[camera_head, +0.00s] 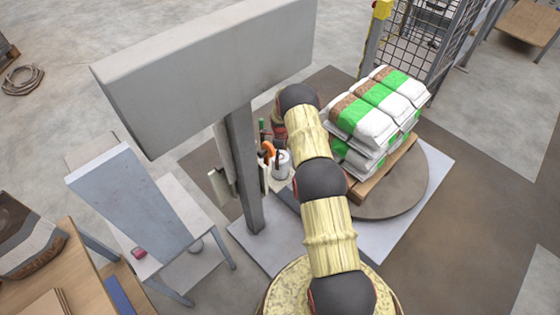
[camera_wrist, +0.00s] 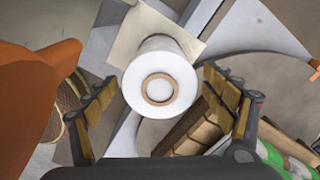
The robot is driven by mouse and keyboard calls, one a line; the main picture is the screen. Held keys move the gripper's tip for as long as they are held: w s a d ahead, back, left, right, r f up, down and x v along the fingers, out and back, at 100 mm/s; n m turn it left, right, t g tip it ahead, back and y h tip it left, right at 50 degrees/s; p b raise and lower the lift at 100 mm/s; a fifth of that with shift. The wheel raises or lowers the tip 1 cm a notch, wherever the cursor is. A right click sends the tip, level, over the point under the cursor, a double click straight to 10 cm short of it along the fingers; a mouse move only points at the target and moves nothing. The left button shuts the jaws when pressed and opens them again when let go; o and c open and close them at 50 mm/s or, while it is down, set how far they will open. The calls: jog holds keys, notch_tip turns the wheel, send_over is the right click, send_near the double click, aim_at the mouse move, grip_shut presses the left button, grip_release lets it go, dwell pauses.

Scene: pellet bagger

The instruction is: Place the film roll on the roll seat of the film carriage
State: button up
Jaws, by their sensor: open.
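The white film roll (camera_wrist: 171,58) is upright in the wrist view, its brown core ring facing me. A flat cream plate (camera_wrist: 127,47) shows behind and under it; I cannot tell if this is the roll seat or if the roll rests fully on it. My gripper (camera_wrist: 160,82) is open, one finger on each side of the roll, with visible gaps between fingers and roll. In the head view the roll (camera_head: 281,166) shows beside the grey post, left of my arm. My gripper is mostly hidden there.
An orange part (camera_wrist: 35,95) stands close on the left in the wrist view. The grey post (camera_head: 245,175) and large grey panel (camera_head: 215,65) are beside my arm. Stacked bags (camera_head: 375,110) on a pallet stand to the right. A small table (camera_head: 175,235) is at left.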

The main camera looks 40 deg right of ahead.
jog(key=shift+r+p, duration=0.45)
jog(key=shift+r, duration=1.55)
jog(key=shift+s, duration=0.1)
